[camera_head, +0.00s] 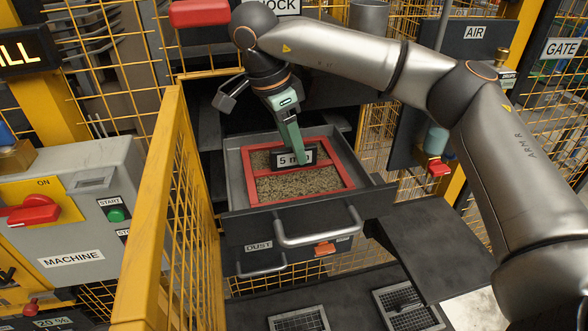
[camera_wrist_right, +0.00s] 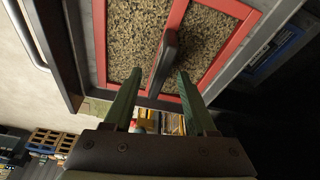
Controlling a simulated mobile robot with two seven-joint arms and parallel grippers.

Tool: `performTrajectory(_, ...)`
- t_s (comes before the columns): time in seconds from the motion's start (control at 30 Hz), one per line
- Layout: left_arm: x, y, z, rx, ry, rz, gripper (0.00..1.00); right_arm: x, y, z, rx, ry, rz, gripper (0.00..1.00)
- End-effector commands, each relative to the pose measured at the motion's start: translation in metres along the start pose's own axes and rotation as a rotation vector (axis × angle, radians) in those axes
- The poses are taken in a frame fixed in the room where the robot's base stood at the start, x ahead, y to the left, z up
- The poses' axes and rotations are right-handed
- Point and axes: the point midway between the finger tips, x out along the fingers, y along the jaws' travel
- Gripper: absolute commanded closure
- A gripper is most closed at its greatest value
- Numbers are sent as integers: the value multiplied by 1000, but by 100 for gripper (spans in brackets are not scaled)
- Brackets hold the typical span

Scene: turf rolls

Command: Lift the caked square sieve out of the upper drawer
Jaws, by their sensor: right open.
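The square sieve (camera_head: 341,164) has a red frame, a middle bar and brown, granular caked material in its panels. It lies in the open upper drawer (camera_head: 234,167), a grey tray with a dark front and a bar handle. A dark upright tab with a "5 mm" label (camera_head: 281,159) stands on its middle bar. My right gripper (camera_head: 296,162) reaches down to this tab, open. In the right wrist view, its two green fingers (camera_wrist_right: 160,78) are apart, with the dark tab (camera_wrist_right: 166,58) between or just beyond their tips; contact cannot be told. My left gripper is out of view.
A shut lower drawer labelled "DUST" (camera_head: 258,246) is below. A yellow mesh guard (camera_head: 165,200) stands close on the left, beside the machine panel (camera_head: 75,210). A dark flat shelf (camera_head: 430,245) lies to the right. Floor grates (camera_head: 300,319) are in front.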

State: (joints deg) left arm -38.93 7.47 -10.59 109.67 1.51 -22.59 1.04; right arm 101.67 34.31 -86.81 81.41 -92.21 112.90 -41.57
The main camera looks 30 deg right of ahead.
Motion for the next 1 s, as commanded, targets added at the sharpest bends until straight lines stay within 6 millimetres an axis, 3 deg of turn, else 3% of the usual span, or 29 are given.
performTrajectory(0.93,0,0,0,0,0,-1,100,5,0,2,-1,0,0,43)
performTrajectory(1.0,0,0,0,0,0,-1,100,5,0,2,0,0,0,51)
